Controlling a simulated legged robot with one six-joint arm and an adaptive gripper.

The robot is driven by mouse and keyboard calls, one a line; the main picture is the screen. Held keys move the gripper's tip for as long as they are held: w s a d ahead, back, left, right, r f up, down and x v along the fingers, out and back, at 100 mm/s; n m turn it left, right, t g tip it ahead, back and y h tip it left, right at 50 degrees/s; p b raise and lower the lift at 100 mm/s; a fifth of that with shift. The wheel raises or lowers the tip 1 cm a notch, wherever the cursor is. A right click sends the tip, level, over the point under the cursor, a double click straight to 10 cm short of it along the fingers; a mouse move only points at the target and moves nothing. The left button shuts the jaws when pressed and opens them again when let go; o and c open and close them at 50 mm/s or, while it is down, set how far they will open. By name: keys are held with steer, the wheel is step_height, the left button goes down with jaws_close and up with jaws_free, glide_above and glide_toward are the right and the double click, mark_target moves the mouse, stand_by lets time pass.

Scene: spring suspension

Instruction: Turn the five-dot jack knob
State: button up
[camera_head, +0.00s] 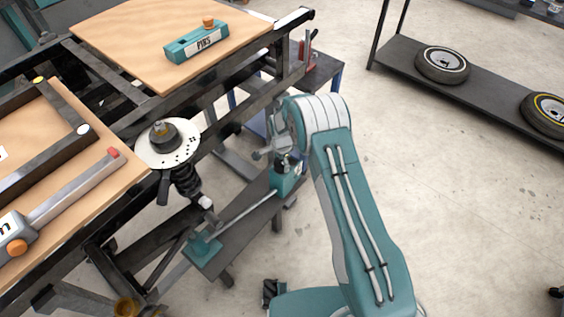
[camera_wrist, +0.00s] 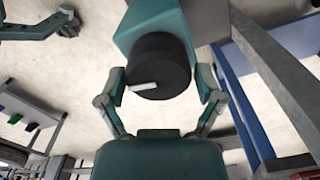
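A black round knob (camera_wrist: 158,66) with a pale bar mark on its face sits on a teal jack body (camera_wrist: 152,22) in the wrist view. No five-dot mark can be read on it. My gripper (camera_wrist: 160,84) is open, with one finger on each side of the knob. Small gaps seem to remain between the fingers and the knob. In the head view, my gripper (camera_head: 274,155) is at the teal jack body (camera_head: 287,182) at the right end of the low dark platform. The knob is mostly hidden there by my wrist.
A second teal block (camera_head: 203,246) stands at the platform's left end, joined by a thin rod. A spring strut with a white dotted disc (camera_head: 168,144) stands left of my arm. A dark frame and wooden boards (camera_head: 130,40) lie behind.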

stand_by(0.4)
step_height(320, 180, up, 12)
steer(key=shift+a, duration=0.15)
stand_by(0.3)
steer(key=shift+f, duration=0.1)
